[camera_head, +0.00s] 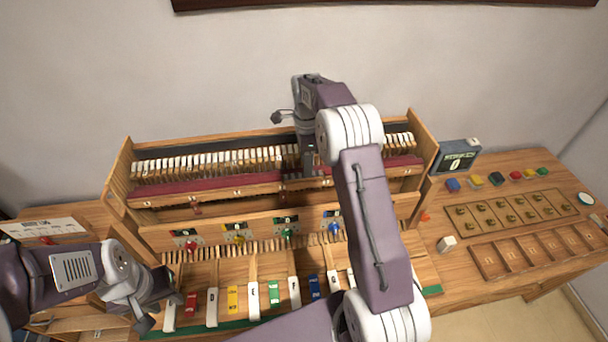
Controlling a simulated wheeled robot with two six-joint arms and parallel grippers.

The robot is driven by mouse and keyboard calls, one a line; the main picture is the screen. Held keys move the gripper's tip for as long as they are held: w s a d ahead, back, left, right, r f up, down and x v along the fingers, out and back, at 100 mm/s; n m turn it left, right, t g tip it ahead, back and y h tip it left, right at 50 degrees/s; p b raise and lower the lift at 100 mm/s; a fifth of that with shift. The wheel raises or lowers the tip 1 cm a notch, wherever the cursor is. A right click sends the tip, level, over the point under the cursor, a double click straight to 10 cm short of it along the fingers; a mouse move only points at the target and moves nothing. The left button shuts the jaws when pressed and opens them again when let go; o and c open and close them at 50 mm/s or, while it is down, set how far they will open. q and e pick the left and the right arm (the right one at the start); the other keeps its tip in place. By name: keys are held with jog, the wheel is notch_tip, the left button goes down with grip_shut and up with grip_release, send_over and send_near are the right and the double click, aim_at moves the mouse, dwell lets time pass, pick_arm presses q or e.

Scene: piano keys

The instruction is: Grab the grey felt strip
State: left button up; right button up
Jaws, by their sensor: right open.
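I cannot make out a grey felt strip for certain in the head view. Long dark red felt strips (215,190) run along the open piano case, below the row of pale hammers (215,163). My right gripper (308,168) is open and points down into the case at the hammer row, right of its middle. Its fingertips are small and dark, and I cannot tell what is between them. My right arm hides part of the hammers and keys. My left gripper (165,302) is low at the left, beside the leftmost keys; its jaw opening is unclear.
Coloured and white keys (232,300) line the front of the piano. On the right side of the table are a small display (459,157), several coloured blocks (496,179), a tray of brass pieces (508,211) and an emptier slotted tray (540,250). A white cube (446,244) stands near them.

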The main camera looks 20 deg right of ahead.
aim_at(303, 176)
jog(key=f, duration=0.1)
jog(key=f+p, duration=0.1)
jog(key=f, duration=0.2)
jog(key=shift+a+p, duration=0.25)
jog(key=shift+p, duration=0.15)
jog(key=shift+w+f, duration=0.25)
jog(key=shift+w, duration=0.05)
jog(key=shift+s+r, duration=0.1)
jog(key=shift+s, duration=0.1)
grip_shut()
